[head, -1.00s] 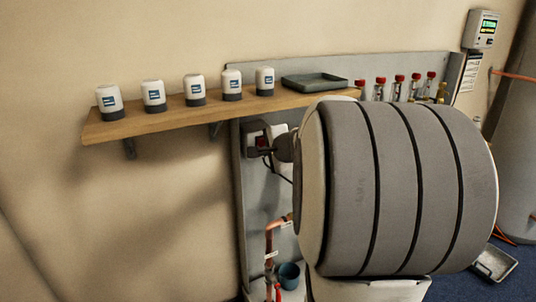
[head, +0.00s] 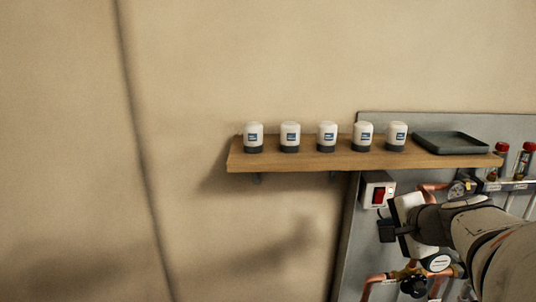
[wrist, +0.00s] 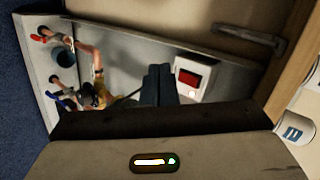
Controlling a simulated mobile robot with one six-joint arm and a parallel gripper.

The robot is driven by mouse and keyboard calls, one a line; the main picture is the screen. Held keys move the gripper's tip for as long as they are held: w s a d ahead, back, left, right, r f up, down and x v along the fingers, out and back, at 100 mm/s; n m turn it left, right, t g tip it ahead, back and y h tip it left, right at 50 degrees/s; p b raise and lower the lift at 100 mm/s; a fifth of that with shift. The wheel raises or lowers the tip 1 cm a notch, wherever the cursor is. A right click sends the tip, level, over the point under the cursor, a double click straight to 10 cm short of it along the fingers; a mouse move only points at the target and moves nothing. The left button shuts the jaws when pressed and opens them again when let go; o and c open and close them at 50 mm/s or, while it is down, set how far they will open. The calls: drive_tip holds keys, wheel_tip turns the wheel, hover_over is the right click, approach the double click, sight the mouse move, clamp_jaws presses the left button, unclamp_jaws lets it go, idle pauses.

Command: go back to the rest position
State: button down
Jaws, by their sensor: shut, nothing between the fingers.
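My gripper (head: 386,231) shows in the head view at the lower right, in front of the grey panel (head: 348,245). Its dark fingers are together, with nothing between them. They appear just below a white switch box with a red rocker (head: 379,196); I cannot tell the gap in depth. In the wrist view my gripper (wrist: 158,84) is also shut and empty, and the red switch (wrist: 189,78) lies to its right. My arm comes in from the lower right and hides part of the panel and its pipes.
A wooden shelf (head: 290,161) above holds several white-and-dark canisters (head: 327,137) and a dark tray (head: 450,142). Copper pipes and a brass valve (head: 414,285) sit below my gripper. The wall at left is bare.

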drive_tip(key=s+a+r+n+g+h+p, duration=0.1)
drive_tip(key=s+a+r+n+g+p, duration=0.7)
drive_tip(key=s+a+n+p, duration=0.5)
wheel_tip(320, 180, up, 2)
drive_tip(key=a+n+p, duration=0.1)
drive_tip(key=n+p, duration=0.1)
drive_tip(key=p, duration=0.3)
drive_tip(key=shift+s, duration=0.15)
